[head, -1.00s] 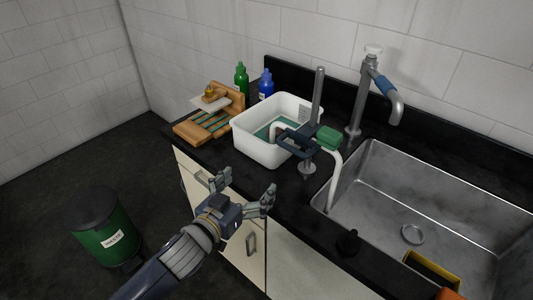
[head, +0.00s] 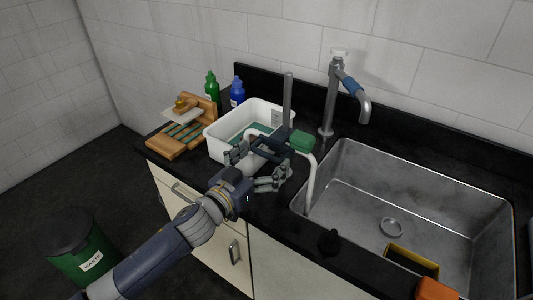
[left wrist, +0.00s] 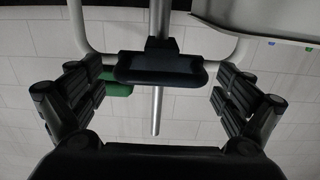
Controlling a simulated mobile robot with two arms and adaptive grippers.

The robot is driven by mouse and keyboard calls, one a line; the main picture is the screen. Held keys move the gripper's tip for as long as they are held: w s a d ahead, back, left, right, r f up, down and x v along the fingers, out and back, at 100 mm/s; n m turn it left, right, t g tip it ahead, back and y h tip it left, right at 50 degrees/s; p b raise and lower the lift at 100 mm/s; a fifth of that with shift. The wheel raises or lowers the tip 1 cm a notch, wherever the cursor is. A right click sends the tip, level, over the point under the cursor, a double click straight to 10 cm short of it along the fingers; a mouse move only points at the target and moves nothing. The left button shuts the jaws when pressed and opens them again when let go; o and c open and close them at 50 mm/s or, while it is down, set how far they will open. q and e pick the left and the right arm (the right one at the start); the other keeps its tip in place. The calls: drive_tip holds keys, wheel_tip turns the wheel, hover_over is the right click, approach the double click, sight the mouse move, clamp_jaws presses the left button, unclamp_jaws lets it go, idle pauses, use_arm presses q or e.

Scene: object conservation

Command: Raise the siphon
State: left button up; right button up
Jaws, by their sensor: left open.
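The siphon (head: 311,182) is a bent white tube running from the white basin (head: 216,147) into the sink (head: 445,180). A dark carriage with a handle (left wrist: 160,68) and a green block (head: 301,140) hold it on an upright metal post (head: 288,98). My left gripper (head: 262,162) is open at the counter's front, close before the handle. In the left wrist view the handle lies between the spread fingers (left wrist: 158,88), with gaps on both sides. The gripper partly hides the carriage and post base in the head view. My right gripper is not in view.
A tall faucet (head: 333,95) stands behind the sink. Green (head: 212,88) and blue (head: 237,94) bottles and a wooden rack (head: 174,146) stand left of the post. A small black knob (head: 328,241) is on the counter's front edge. A green bin (head: 75,258) stands on the floor.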

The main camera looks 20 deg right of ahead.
use_arm(q)
drive_tip(key=shift+w+d, duration=0.45)
drive_tip(key=shift+d, duration=0.15)
drive_tip(key=shift+c, duration=0.4)
drive_tip(key=c, duration=1.2)
drive_tip(key=shift+r+p, duration=0.3)
drive_tip(key=shift+p, duration=0.05)
wheel_tip(320, 180, up, 10)
drive_tip(key=p, duration=0.9)
drive_tip(key=shift+r, duration=0.2)
drive_tip(key=shift+r+p, duration=0.65)
drive_tip(key=shift+p, duration=0.05)
drive_tip(key=o, duration=1.3)
drive_tip(key=shift+r, duration=0.1)
